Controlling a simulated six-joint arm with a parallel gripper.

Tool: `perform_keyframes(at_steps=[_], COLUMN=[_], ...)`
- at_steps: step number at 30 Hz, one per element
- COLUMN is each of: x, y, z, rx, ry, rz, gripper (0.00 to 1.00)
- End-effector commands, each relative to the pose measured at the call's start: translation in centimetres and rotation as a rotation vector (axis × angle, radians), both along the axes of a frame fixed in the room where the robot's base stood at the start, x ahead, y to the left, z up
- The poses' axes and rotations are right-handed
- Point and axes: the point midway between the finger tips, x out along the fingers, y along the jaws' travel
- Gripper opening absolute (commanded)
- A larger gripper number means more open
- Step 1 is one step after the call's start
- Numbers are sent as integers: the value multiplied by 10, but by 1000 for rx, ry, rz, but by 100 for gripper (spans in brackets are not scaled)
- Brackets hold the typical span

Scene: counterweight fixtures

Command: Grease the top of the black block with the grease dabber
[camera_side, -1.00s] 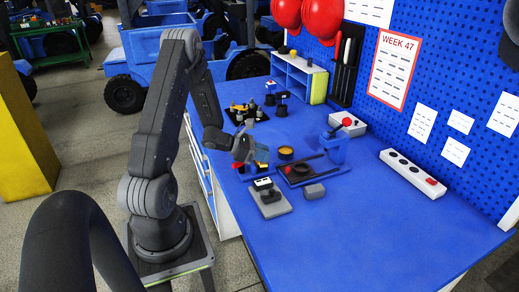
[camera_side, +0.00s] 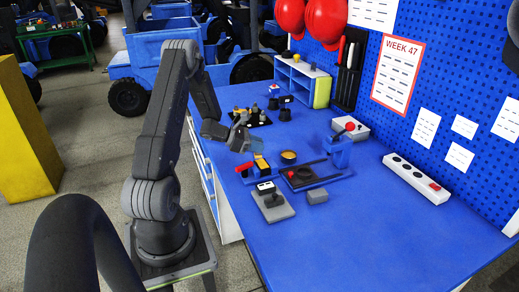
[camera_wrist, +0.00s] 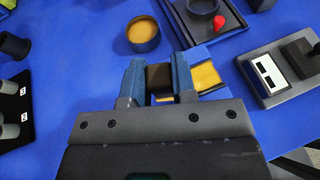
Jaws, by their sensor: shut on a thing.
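My gripper (camera_wrist: 160,84) is shut on a dark brown, block-like piece (camera_wrist: 159,76); only its near face shows between the blue fingers. I cannot tell whether it is the grease dabber's handle. In the side view, my gripper (camera_side: 243,145) is above the left part of the blue bench. A round dark tin (camera_wrist: 143,34) with ochre contents, perhaps the grease, stands just ahead of the fingers; it also shows in the side view (camera_side: 288,157). A yellow-topped piece (camera_wrist: 207,76) lies beside the right finger, partly hidden. I cannot pick out the black block with certainty.
A dark tray with a ring (camera_side: 315,182) lies right of the tin. A grey plate with a black-and-white piece (camera_side: 272,205) and a small grey block (camera_side: 317,197) are nearer the camera. Dark-based cylinders (camera_side: 252,116) stand behind. The front right of the bench is clear.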

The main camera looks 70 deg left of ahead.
Motion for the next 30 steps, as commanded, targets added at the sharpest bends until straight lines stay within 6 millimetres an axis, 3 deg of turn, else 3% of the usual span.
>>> perform_keyframes(at_steps=[2,18,30], x=[1,1,0], y=[-1,-1,-1], z=[19,65,76], rx=[5,3,0], ry=[-4,-2,-1], rz=[-1,-2,-1], gripper=[1,1,1])
